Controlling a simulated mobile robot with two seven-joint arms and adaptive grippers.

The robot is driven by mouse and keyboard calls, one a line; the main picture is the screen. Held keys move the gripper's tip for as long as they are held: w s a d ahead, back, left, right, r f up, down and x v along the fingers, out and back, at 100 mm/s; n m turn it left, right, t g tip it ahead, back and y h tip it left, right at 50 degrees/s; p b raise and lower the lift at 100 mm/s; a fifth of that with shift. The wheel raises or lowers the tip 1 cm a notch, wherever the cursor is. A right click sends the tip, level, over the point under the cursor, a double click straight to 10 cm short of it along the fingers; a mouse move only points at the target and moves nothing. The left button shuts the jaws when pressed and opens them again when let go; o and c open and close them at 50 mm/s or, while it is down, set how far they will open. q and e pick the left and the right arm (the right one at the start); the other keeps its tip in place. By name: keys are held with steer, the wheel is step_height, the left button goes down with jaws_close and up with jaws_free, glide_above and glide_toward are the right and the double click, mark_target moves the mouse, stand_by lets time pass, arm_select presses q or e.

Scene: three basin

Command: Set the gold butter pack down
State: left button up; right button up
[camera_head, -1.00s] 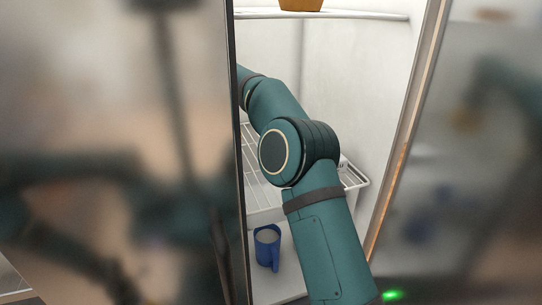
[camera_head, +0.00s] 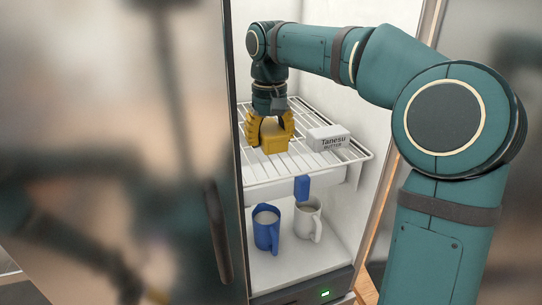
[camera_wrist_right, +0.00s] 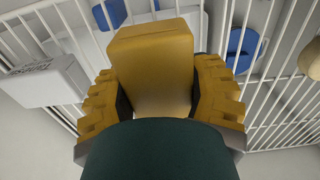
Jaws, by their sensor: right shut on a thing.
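The gold butter pack (camera_head: 274,141) is at the wire shelf (camera_head: 335,172) inside the fridge. My right gripper (camera_head: 271,133) points down and is shut on it, with a yellow finger on each side. In the right wrist view the gold pack (camera_wrist_right: 152,70) sits between the two fingers (camera_wrist_right: 158,95). Its underside is hidden, so I cannot tell whether it touches the shelf wires. My left gripper is not in view.
A white butter pack (camera_head: 328,138) lies on the shelf right of the gold one. A blue mug (camera_head: 266,232) and a white mug (camera_head: 306,222) stand below. The open fridge door (camera_head: 130,150) blocks the left side. Bare wires show in front of the gold pack.

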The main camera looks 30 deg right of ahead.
mark_target(271, 128)
steer(key=shift+s, duration=0.25)
steer(key=shift+f+b, duration=0.65)
steer(key=shift+f, duration=1.1)
steer(key=shift+f, duration=0.1)
steer(key=o, duration=1.3)
steer(key=shift+o, duration=0.2)
step_height(271, 128, up, 7)
steer(key=shift+f+p, duration=0.15)
steer(key=shift+p, duration=1)
steer(key=shift+r, duration=0.5)
